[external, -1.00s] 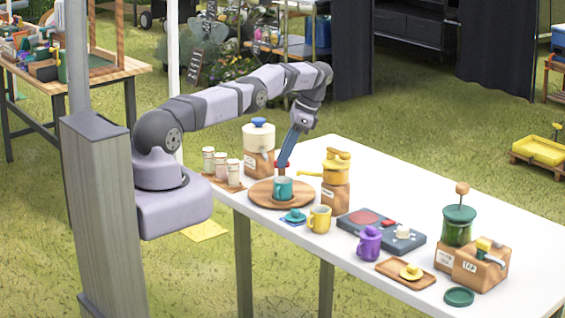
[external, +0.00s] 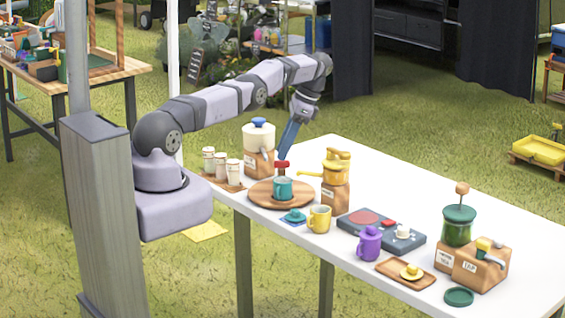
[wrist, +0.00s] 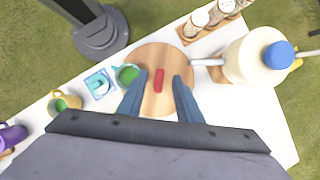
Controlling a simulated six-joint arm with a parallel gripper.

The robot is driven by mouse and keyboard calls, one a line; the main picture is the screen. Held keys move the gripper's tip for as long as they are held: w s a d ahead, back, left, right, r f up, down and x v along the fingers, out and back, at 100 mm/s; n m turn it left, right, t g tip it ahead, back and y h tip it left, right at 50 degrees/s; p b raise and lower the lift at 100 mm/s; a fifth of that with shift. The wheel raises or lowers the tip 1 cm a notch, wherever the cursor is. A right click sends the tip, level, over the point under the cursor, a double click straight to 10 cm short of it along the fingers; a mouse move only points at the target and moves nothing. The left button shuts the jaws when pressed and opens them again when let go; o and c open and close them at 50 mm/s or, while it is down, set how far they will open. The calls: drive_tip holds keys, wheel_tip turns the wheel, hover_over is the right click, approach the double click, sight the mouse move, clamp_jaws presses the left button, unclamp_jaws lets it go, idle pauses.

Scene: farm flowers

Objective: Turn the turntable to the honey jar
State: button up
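The round wooden turntable (external: 262,200) lies on the white table and also shows in the wrist view (wrist: 150,105). A red knob (external: 282,164) rises from it; in the wrist view the knob (wrist: 158,80) sits between my fingers. A teal mug (external: 282,188) stands on its near right part in the external view; it also shows in the wrist view (wrist: 127,74). My gripper (external: 283,157) is above the knob, its fingers apart in the wrist view (wrist: 157,77), holding nothing. I cannot tell which container is the honey jar; labels are unreadable.
A cream dispenser with a blue lid (external: 258,137) stands behind the turntable, several white jars (external: 221,165) at its left. A yellow pot (external: 337,168) on a wooden block is at its right. A yellow mug (external: 319,219) and a teal item on a blue square (external: 294,216) are in front.

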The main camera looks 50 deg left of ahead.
wheel_tip(320, 180, up, 8)
drive_tip(key=p, duration=0.6)
drive_tip(key=shift+f+p, duration=0.25)
drive_tip(key=shift+p, duration=0.05)
